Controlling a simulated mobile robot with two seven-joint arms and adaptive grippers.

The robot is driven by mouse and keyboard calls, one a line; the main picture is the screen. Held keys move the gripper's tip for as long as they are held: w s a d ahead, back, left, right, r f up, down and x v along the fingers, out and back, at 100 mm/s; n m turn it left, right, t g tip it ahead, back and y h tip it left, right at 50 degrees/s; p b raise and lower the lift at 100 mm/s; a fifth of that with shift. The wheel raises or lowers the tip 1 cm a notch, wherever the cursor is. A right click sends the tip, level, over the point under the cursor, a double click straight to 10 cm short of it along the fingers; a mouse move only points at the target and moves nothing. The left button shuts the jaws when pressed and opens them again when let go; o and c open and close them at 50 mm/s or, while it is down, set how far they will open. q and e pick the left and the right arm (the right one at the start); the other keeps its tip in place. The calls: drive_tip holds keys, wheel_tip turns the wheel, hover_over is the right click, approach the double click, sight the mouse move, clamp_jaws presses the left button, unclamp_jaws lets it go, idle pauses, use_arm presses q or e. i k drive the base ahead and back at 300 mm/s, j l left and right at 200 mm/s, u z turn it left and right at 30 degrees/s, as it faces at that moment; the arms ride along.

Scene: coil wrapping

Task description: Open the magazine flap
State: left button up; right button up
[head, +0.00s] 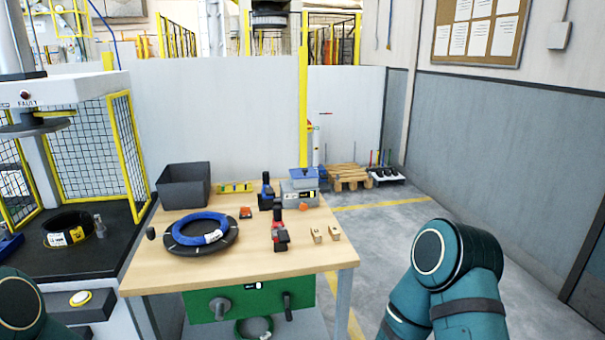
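No part in the head view is clearly marked as the magazine flap. A green panel (240,300) sits under the front edge of the wooden table, with a grey round knob and a dark upright handle on it. I cannot tell whether this is the flap. The wrapping machine (60,90) stands at the left, partly cut off by the picture edge. A black coil (64,230) with a yellow label lies on its dark bed. Neither gripper shows; only parts of my arms are in view, at the bottom left corner and the bottom right.
The wooden table (330,262) holds a dark bin (183,187), a blue coil (200,228) on a black ring, hand tools, small wooden blocks and a grey box (300,192). Yellow mesh guards (127,145) flank the machine. A pallet (350,177) stands behind; floor right of the table is clear.

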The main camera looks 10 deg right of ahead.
sight(303, 170)
drive_tip(key=i+l+z, duration=0.1)
drive_tip(key=i+l, duration=0.15)
drive_tip(key=l, duration=0.2)
drive_tip(key=i+l+z, duration=0.15)
drive_tip(key=i+l, duration=0.15)
drive_tip(key=l, duration=0.15)
drive_tip(key=i+l+z, duration=0.1)
drive_tip(key=i+l, duration=0.2)
drive_tip(key=l, duration=0.15)
